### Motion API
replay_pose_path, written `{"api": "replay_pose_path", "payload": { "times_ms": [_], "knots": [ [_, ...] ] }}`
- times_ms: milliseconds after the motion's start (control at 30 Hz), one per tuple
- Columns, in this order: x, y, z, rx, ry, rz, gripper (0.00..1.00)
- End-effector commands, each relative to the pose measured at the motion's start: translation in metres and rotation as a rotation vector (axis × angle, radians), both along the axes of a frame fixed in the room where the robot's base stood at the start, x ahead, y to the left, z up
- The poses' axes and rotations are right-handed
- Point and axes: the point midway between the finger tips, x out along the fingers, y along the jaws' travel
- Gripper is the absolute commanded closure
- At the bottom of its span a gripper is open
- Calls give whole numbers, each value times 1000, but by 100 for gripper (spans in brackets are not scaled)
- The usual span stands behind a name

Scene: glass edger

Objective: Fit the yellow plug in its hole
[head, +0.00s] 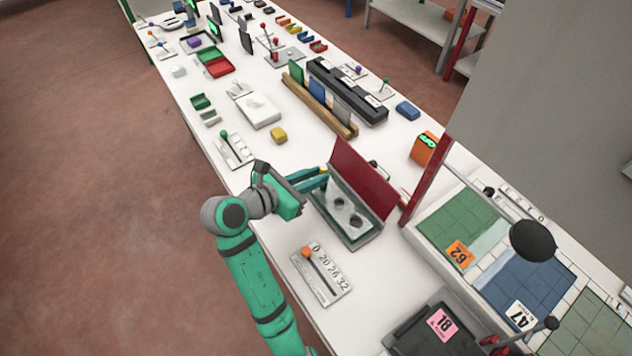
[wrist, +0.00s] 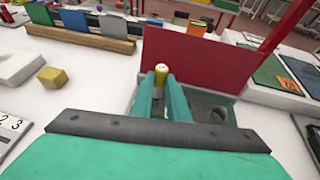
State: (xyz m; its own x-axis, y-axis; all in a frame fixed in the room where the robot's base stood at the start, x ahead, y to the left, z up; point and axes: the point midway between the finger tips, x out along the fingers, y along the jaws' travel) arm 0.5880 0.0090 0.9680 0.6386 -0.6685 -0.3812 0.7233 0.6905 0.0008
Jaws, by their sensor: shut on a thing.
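In the wrist view the plug stands between the two fingertips, before the red lid. In the head view my gripper (head: 324,179) is at the left rear part of a green-grey box, and the plug cannot be made out there. The box (head: 357,240) has its red lid (head: 364,178) raised. Its pale panel (head: 341,215) has dark round holes; one hole (wrist: 217,116) shows right of my fingers. The plug's lower end is hidden.
A yellow block (head: 279,136) lies on the white table left of the box. A slider panel (head: 321,275) is in front. A rack (head: 322,105) with upright plates stands behind. An orange box (head: 424,149) and tiled trays (head: 460,228) are to the right.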

Motion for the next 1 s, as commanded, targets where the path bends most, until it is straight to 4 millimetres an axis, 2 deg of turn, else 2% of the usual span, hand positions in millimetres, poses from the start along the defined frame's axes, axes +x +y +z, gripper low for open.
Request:
{"api": "replay_pose_path", "payload": {
  "times_ms": [133,333,567,600,667,1000],
  "knots": [
    [7,-4,-11,-1,4,-2,100],
    [7,-2,-38,-1,5,1,100],
    [7,-1,-40,1,1,2,100],
    [7,-1,-40,0,1,3,83],
    [7,-1,-40,0,1,1,69],
    [6,3,-39,0,0,8,67]
  ]
}}
